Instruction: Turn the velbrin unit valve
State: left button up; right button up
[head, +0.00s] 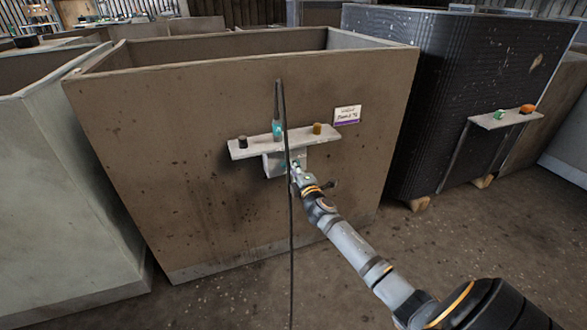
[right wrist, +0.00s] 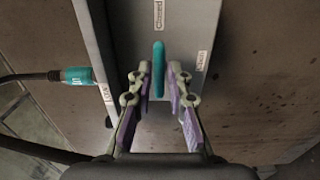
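The valve is a teal lever (right wrist: 158,68) on a light grey housing (right wrist: 183,30), with a "Closed" label beyond its far end and another small label to its right. The housing also shows as a pale box under the shelf in the head view (head: 274,163); the lever is hidden or too small to tell there. My right gripper (right wrist: 158,72) is open, its fingertips on either side of the lever. A small gap seems to show on each side; I cannot tell whether they touch. The right gripper also shows in front of the housing in the head view (head: 296,173). My left gripper is out of view.
A teal connector (right wrist: 77,76) with a black cable (right wrist: 25,77) lies left of the housing. A cable (head: 290,240) hangs before the brown bin (head: 180,130). The bin's shelf (head: 255,146) carries small dark and amber items. A black ribbed bin (head: 450,90) stands right.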

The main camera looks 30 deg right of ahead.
jog(key=shift+o, duration=1.2)
jog(key=v, duration=1.2)
